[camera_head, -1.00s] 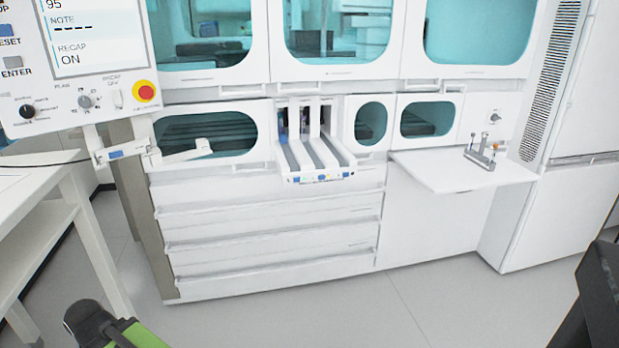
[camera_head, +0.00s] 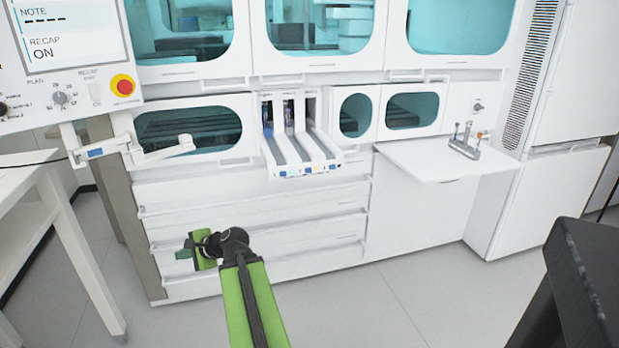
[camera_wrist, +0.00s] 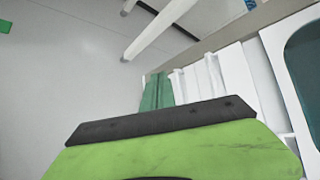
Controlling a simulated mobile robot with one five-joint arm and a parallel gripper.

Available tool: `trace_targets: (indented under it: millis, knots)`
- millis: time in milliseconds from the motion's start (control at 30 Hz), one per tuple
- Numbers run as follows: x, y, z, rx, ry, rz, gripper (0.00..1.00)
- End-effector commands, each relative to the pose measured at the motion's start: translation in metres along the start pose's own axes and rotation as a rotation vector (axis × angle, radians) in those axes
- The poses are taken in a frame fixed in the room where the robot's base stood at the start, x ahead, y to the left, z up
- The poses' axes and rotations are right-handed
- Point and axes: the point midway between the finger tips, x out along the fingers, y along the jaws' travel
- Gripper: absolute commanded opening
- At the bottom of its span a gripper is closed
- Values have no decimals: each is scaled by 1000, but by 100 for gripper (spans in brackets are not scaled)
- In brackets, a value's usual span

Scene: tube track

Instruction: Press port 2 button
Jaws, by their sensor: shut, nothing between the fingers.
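The tube track (camera_head: 302,171) juts out from the white machine in the head view, with several parallel lanes and a front strip of small blue buttons. The labels are too small to read, so I cannot tell which button is port 2's. My gripper (camera_head: 184,254) is in front of the lower drawers, left of and well below the track, touching no button. Its dark green fingers also show in the wrist view (camera_wrist: 157,92), shut and empty. The button strip cannot be made out in the wrist view.
A control panel with a red emergency button (camera_head: 123,85) hangs at upper left. A hinged white bracket (camera_head: 160,152) sticks out left of the track. A white table (camera_head: 30,195) stands at left. A white shelf (camera_head: 440,160) with a small rack is at right. The floor in front is clear.

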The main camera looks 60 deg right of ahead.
Motion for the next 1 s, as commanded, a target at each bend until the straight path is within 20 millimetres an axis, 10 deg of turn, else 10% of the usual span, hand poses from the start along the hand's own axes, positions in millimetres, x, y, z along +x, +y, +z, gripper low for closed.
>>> trace_targets:
  millis: [200,433,600,1000]
  knots:
    - [-173,-83,-194,751,100,-599,0]
    - [-317,-87,-295,1154,54,-1008,0]
    - [-345,-84,-311,1225,33,-1088,0]
    - [-335,-87,-305,1221,25,-1072,0]
